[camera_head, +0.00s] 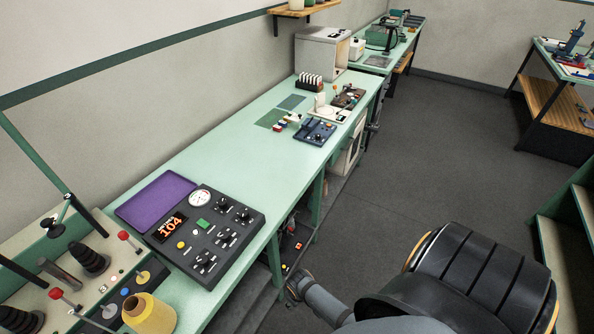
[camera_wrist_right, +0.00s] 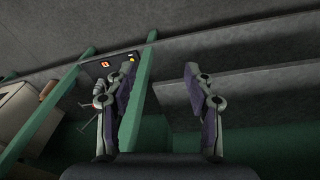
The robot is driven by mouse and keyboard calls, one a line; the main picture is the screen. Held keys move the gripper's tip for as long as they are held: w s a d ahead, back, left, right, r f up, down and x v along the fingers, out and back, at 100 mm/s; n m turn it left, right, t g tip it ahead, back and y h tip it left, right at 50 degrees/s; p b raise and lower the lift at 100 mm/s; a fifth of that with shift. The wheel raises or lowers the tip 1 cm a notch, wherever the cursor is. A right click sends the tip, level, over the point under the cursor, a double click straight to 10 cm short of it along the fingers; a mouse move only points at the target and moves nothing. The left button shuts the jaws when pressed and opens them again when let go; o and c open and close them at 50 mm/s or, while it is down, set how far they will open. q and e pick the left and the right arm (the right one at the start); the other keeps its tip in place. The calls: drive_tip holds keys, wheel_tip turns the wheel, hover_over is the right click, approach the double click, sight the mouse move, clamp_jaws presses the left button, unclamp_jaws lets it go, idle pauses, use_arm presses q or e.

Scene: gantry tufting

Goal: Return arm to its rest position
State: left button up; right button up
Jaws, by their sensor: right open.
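My right gripper (camera_wrist_right: 160,72) is open in the right wrist view, with its two fingers well apart. I see nothing held between them. Behind the fingers are green posts (camera_wrist_right: 142,95) and a grey surface; the gap between fingertips and posts is hard to judge. In the head view, my arm shows low in the middle, beside the front edge of the green bench (camera_head: 215,150) and below its top. The gripper's fingers are not clear there. My left gripper is not in view.
A control panel (camera_head: 222,262) with dials and a 104 display lies on the bench, near a purple pad (camera_head: 156,198). A yellow cone (camera_head: 148,314) stands at lower left. Green steps (camera_head: 566,240) are at right. The grey floor (camera_head: 455,140) between is clear.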

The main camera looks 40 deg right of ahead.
idle(0.3)
drive_tip(key=s+d+f+b, duration=0.3)
drive_tip(key=s+f+b, duration=0.3)
drive_tip(key=s+f, duration=1.3)
drive_tip(key=s, duration=0.4)
drive_tip(key=shift+s+f, duration=0.25)
drive_tip(key=shift+f, duration=0.15)
drive_tip(key=shift+c, duration=0.4)
